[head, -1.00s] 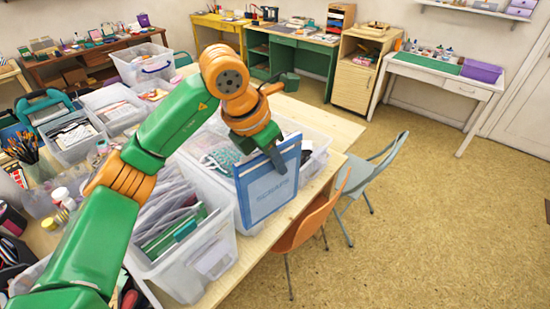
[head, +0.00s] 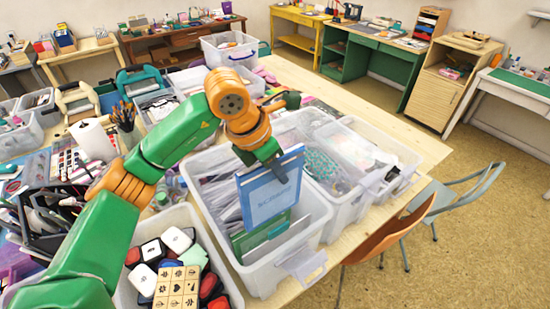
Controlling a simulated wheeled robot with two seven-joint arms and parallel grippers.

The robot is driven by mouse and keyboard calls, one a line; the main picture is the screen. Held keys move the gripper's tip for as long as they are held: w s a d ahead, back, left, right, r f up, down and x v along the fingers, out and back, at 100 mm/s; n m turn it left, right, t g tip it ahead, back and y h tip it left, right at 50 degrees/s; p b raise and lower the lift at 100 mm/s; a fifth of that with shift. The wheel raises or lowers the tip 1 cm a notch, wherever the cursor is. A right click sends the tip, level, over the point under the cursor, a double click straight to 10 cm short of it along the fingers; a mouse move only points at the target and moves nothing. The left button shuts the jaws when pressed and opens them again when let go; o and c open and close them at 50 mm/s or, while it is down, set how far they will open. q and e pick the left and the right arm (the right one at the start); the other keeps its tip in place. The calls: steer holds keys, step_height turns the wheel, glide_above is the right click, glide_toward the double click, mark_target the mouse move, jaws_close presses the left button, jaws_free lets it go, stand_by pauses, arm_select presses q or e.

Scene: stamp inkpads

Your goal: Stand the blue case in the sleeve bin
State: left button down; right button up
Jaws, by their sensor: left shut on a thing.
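My left gripper (head: 268,163) is shut on the top edge of the blue case (head: 270,195), a flat panel with pale lettering, held upright. The case hangs over a clear plastic bin (head: 262,275) that holds grey-white sleeves (head: 222,203) and green folders (head: 262,240); this looks like the sleeve bin. The case hides part of the bin's inside, and I cannot tell whether its lower edge is below the rim. My right gripper is not in view.
A clear bin of inkpads and wooden stamps (head: 178,285) stands in front to the left. Another clear bin (head: 345,165) with mixed contents stands to the right. An orange chair (head: 388,240) and a grey chair (head: 455,195) stand at the table's right side.

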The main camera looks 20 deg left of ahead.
arm_select(q)
step_height(320, 180, down, 18)
steer(key=b, duration=1.3)
steer(key=shift+a, duration=0.3)
steer(key=shift+r, duration=0.15)
